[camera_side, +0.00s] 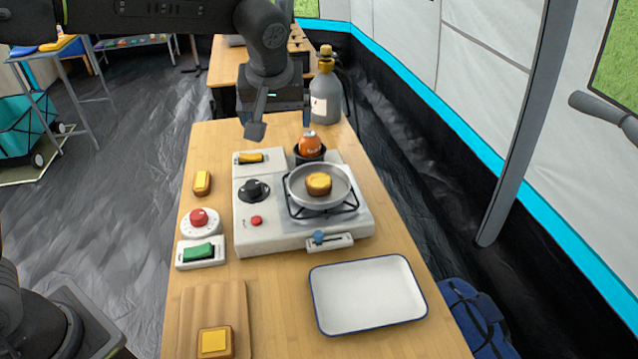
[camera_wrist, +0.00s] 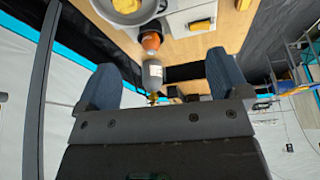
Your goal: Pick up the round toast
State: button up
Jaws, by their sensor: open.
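The round toast (camera_side: 319,183) is a small golden-brown piece with a yellow top. It lies in the grey frying pan (camera_side: 341,197) on the camping stove (camera_side: 270,236). In the wrist view the toast (camera_wrist: 127,4) shows at the top edge, inside the partly cut-off pan (camera_wrist: 145,14). My gripper (camera_side: 281,123) is above the back of the table, behind and to the left of the pan and well clear of it. In the wrist view its two blue-grey fingers stand wide apart with nothing held between them (camera_wrist: 163,80).
An orange gas canister (camera_side: 309,146) stands behind the pan, and a grey bottle (camera_side: 325,95) is at the table's back. Other toast pieces lie at left (camera_side: 202,183) and on a wooden board (camera_side: 214,342). A white tray (camera_side: 367,293) is empty at front right.

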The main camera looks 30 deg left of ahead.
aim_at(319, 179)
jog(key=w+d+f+n+y, duration=0.1)
jog(key=w+d+f+n, duration=0.2)
jog(key=w+d+f, duration=0.4)
jog(key=x, duration=1)
jog(key=a+x, duration=0.1)
jog(key=x, duration=0.4)
jog(key=shift+s+a, duration=0.1)
jog(key=shift+s, duration=0.05)
jog(key=shift+r, duration=0.1)
jog(key=c, duration=1.1)
jog(key=shift+r, duration=0.1)
